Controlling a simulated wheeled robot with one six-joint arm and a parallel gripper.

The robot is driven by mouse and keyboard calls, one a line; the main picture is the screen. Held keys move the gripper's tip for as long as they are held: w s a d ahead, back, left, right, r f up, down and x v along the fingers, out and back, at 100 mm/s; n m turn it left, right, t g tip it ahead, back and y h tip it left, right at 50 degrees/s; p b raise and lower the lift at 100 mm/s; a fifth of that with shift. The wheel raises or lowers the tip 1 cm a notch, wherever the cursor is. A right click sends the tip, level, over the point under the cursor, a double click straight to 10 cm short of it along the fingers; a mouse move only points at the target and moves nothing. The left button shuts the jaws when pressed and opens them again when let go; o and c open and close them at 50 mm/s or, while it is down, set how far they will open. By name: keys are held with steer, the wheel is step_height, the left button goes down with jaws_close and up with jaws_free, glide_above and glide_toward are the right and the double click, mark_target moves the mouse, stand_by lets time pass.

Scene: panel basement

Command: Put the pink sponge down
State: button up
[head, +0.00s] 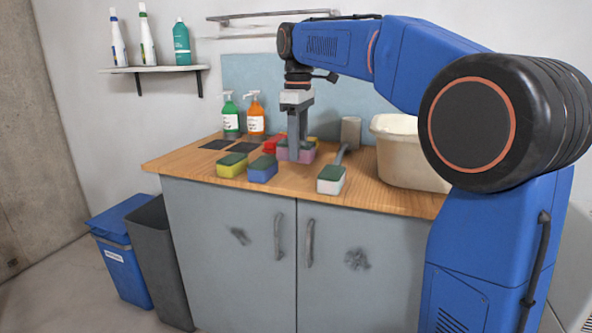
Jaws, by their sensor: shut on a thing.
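The pink sponge (306,155) is at the back middle of the wooden counter, among other sponges. My gripper (296,151) points straight down and is shut on the pink sponge, with its fingers partly covering it. The sponge is at or very near counter height; I cannot tell whether it touches the wood.
Yellow (231,165), blue (262,169) and white (331,180) sponges with green tops stand in front on the counter (200,172). A red item (273,144) sits behind. Green (230,118) and orange (256,116) bottles stand behind left. A cream tub (405,155) stands right.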

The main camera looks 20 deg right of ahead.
steer(key=shift+f, duration=3.2)
steer(key=o, duration=0.9)
steer(key=shift+f, duration=0.1)
step_height(320, 180, up, 12)
steer(key=shift+r, duration=0.15)
